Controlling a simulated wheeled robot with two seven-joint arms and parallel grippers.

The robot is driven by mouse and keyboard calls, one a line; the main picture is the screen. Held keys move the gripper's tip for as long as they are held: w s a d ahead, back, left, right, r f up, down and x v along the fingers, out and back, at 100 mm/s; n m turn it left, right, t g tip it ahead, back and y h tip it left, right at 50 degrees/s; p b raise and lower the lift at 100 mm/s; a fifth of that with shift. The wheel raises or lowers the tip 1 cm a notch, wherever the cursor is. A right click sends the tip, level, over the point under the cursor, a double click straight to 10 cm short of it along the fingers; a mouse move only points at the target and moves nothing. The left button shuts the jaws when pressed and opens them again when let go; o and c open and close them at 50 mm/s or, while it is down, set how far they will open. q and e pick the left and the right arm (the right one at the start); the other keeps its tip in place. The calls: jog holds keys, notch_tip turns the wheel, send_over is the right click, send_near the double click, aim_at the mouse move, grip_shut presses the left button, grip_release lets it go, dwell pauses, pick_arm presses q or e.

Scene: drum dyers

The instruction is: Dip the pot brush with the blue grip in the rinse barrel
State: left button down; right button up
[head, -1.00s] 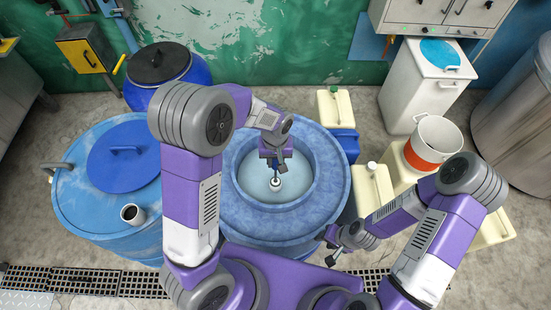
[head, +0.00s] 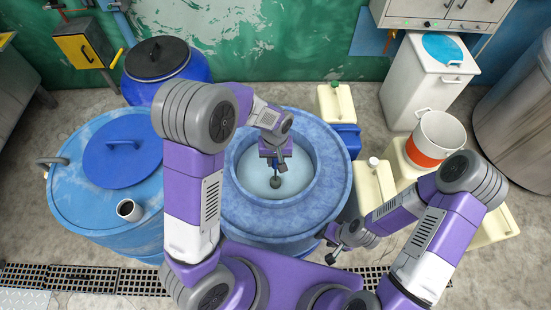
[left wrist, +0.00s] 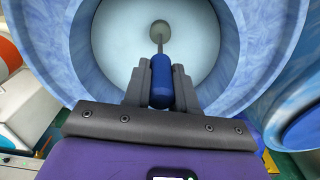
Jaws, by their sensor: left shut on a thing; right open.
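The rinse barrel (head: 240,212) is the round blue open barrel in the middle of the head view, with pale liquid (head: 256,182) inside. My left gripper (head: 274,160) is over its opening, shut on the blue grip of the pot brush. The blue grip (left wrist: 161,82) shows between the fingers (left wrist: 161,88) in the left wrist view, with a thin shaft running down to a greyish round head (left wrist: 160,30). The head (head: 275,182) looks to be at or in the liquid. My right gripper (head: 335,249) is open and empty, outside the barrel at its lower right.
A light blue lidded barrel (head: 75,205) stands to the left, and a darker blue drum with a black lid (head: 158,60) behind it. Cream canisters (head: 335,103) and a white and orange bucket (head: 433,140) stand to the right. The barrel's raised rim surrounds the brush.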

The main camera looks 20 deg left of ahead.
pick_arm(q)
jog(key=shift+r+p, duration=0.3)
jog(key=shift+r, duration=0.25)
jog(key=shift+f+b, duration=0.6)
jog(key=shift+f, duration=0.1)
dwell(0.3)
jog(key=shift+r, duration=0.1)
dwell(0.3)
notch_tip(320, 180, up, 14)
jog(key=p, duration=1.1)
